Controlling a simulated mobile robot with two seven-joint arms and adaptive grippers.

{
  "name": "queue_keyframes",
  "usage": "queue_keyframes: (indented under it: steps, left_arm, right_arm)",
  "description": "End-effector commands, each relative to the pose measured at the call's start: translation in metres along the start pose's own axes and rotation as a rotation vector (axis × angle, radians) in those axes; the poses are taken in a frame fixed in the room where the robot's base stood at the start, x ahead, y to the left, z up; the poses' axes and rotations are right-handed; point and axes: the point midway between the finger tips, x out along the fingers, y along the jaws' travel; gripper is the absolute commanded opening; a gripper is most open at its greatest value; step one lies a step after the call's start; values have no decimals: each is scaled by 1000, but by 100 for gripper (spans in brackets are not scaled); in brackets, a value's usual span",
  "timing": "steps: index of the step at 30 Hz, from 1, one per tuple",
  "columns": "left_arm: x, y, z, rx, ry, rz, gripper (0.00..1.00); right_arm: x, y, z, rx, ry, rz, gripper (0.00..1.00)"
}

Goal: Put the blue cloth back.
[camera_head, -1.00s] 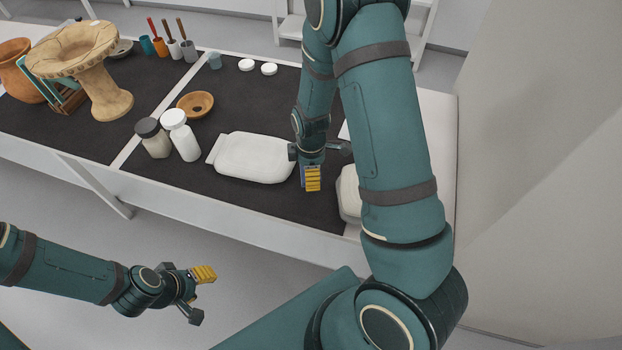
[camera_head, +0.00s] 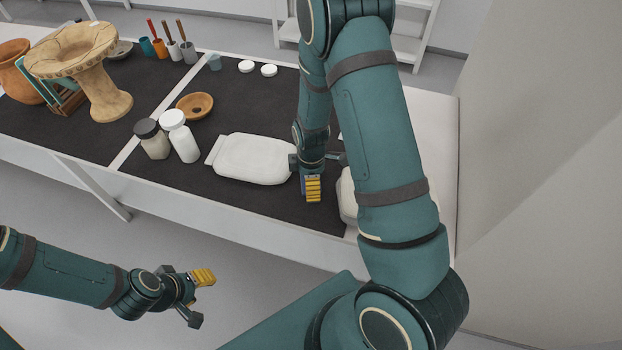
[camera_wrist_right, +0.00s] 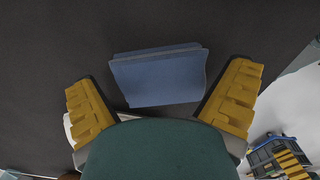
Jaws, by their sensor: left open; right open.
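The blue cloth (camera_wrist_right: 158,76) lies as a flat, folded piece on the dark mat in the right wrist view. It sits between and beyond the two yellow-padded fingers of my right gripper, which is open. I cannot tell whether the fingers touch it. In the head view my right gripper (camera_head: 313,181) points down at the mat, just right of a white bottle-shaped item; the cloth is mostly hidden there by the gripper. My left gripper (camera_head: 203,298) is open and empty in front of the table, over the floor.
The white bottle-shaped item (camera_head: 252,159) lies close left of my right gripper. Another white item (camera_head: 348,197) is partly hidden behind my right arm. Two jars (camera_head: 181,139), a wooden bowl (camera_head: 196,104) and a clay stand (camera_head: 101,84) are farther left. Bare mat (camera_head: 245,105) lies behind.

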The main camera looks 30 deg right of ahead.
Motion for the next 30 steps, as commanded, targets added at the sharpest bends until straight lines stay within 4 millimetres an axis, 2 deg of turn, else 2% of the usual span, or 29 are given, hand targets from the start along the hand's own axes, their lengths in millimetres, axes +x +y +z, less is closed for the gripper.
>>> queue_keyframes:
  steps: [5, 15, 21, 26, 28, 30]
  left_arm:
    - [-6, 2, 0, 0, -2, 0, 47]
    - [-24, 9, 1, -2, -8, 0, 47]
    - [-30, 11, -2, -4, -1, 0, 47]
    - [-31, 12, -3, -5, 1, -1, 47]
    - [-31, 12, -3, -5, 2, -1, 47]
    - [-31, 11, -3, -5, 2, -1, 47]
  right_arm:
    - [-17, 1, 0, 0, 2, 3, 100]
    - [-87, 1, 0, 0, 2, 3, 100]
    - [-114, 0, 0, 0, 1, 1, 100]
    - [-118, -3, -2, 18, 5, -2, 100]
    - [-108, -11, -9, 70, 22, -7, 100]
    - [-90, -25, -21, 169, 52, -18, 100]
